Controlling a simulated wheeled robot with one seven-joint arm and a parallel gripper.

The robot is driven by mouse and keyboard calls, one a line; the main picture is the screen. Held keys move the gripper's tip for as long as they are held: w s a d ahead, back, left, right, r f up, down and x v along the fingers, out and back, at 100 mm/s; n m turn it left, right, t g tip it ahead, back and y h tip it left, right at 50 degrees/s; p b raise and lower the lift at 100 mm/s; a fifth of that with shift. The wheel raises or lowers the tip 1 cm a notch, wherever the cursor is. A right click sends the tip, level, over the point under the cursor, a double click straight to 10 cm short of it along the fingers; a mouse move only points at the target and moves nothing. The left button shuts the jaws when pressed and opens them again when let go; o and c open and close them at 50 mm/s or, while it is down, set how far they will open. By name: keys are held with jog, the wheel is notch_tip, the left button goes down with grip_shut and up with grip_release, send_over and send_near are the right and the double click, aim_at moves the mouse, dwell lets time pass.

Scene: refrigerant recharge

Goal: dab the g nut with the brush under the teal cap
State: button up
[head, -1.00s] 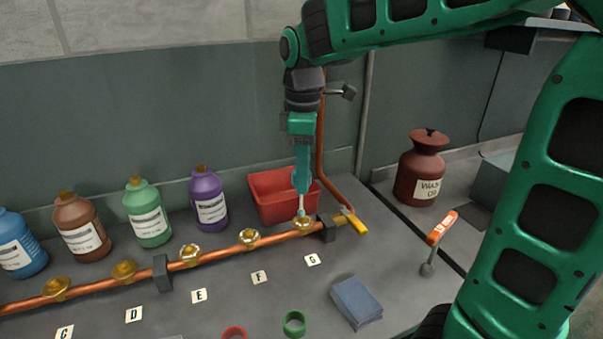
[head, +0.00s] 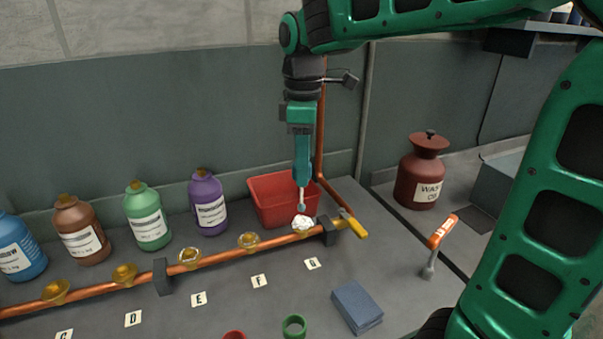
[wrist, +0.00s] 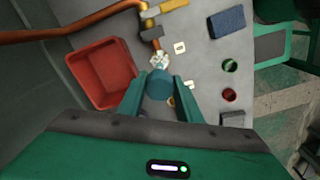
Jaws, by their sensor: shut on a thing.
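My gripper (head: 302,136) is shut on the teal cap (head: 302,172) and holds it upright with its brush (head: 301,203) pointing down. The cap also shows between my fingers in the wrist view (wrist: 158,84). The brush tip is just above the G nut (head: 303,223), on the copper pipe behind the G label (head: 312,263). The G nut is covered in white, foam-like stuff; in the wrist view it shows white (wrist: 159,60) just beyond the cap. I cannot tell whether the bristles still touch it.
A red bin (head: 268,203) stands close behind the G nut. The yellow valve handle (head: 356,227) is to its right. Brass nuts F (head: 249,240) and E (head: 189,256) lie to the left. A blue block (head: 356,305) and green ring (head: 294,325) are in front.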

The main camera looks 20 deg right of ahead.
jog(key=shift+r, duration=2.1)
